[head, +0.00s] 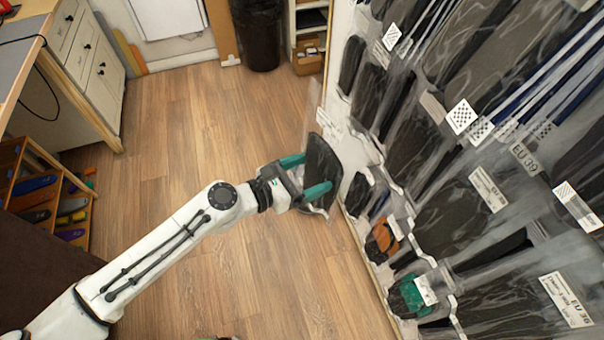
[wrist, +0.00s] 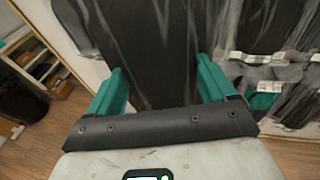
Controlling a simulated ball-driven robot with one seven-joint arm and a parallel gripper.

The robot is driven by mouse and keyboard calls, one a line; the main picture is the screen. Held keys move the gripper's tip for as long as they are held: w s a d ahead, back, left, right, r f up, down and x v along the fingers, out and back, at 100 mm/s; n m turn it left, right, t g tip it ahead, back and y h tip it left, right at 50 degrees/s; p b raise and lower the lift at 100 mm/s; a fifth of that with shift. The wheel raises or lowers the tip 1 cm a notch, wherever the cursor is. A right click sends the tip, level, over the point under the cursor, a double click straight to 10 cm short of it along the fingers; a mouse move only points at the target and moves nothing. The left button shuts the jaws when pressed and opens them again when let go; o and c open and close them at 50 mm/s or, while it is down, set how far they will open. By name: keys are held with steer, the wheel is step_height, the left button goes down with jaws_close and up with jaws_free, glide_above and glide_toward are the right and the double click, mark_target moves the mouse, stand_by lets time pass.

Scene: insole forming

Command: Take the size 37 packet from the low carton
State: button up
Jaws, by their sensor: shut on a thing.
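My gripper (head: 314,173) is shut on a clear packet with a dark insole-like piece inside (head: 323,158). It is held upright above the floor, just left of the hanging rack. A white label shows near the packet's top edge, but its size cannot be read. In the wrist view the dark packet (wrist: 150,35) fills the space between the two teal fingers (wrist: 162,75). A small cardboard carton (head: 309,58) stands low on the shelf at the back; I cannot tell whether it is the low carton named.
A black bin (head: 258,35) stands at the back. Drawers (head: 95,70) and a cubby shelf (head: 35,195) are left. The wooden floor (head: 190,130) between is clear.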

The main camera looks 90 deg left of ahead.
steer(key=shift+w+a+p, duration=0.2)
steer(key=shift+w+a, duration=0.15)
steer(key=shift+w, duration=0.6)
steer(key=shift+w+a+p, duration=0.15)
steer(key=shift+w+a, duration=0.2)
steer(key=shift+w, duration=0.55)
steer(key=shift+w+a+p, duration=0.2)
steer(key=shift+w+a, duration=0.15)
steer(key=shift+w, duration=0.6)
